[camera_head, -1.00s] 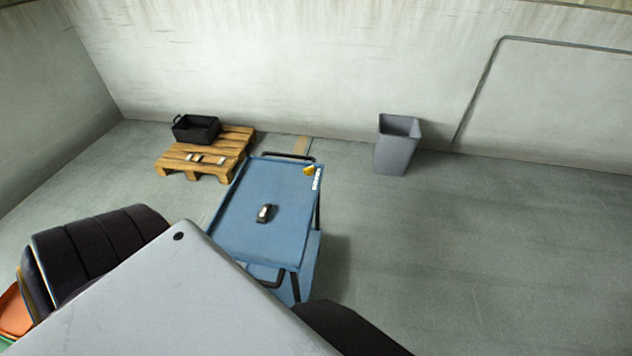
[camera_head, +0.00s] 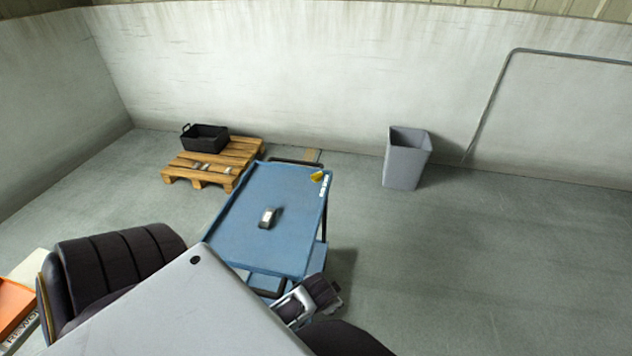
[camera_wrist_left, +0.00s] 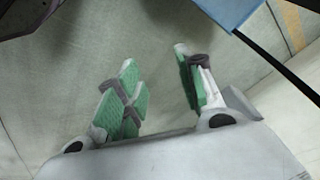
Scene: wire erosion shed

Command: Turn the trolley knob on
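The blue trolley (camera_head: 240,240) stands ahead of me. A small yellow piece (camera_head: 318,176), which looks like the knob, sits at its far right corner beside a white marked label (camera_head: 324,186); its setting is too small to read. A small dark object with a pale face (camera_head: 268,218) lies mid-top. My left gripper (camera_wrist_left: 155,75) is open and empty in the left wrist view, its green-padded fingers apart over bare floor. A blue edge of the trolley (camera_wrist_left: 228,12) shows at that view's upper right, apart from the fingers.
A wooden pallet (camera_head: 240,152) with a black crate (camera_head: 205,138) stands left of the trolley. A grey bin (camera_head: 407,160) stands to the right near the wall. An orange item (camera_head: 14,303) is at the lower left. The floor right of the trolley is clear.

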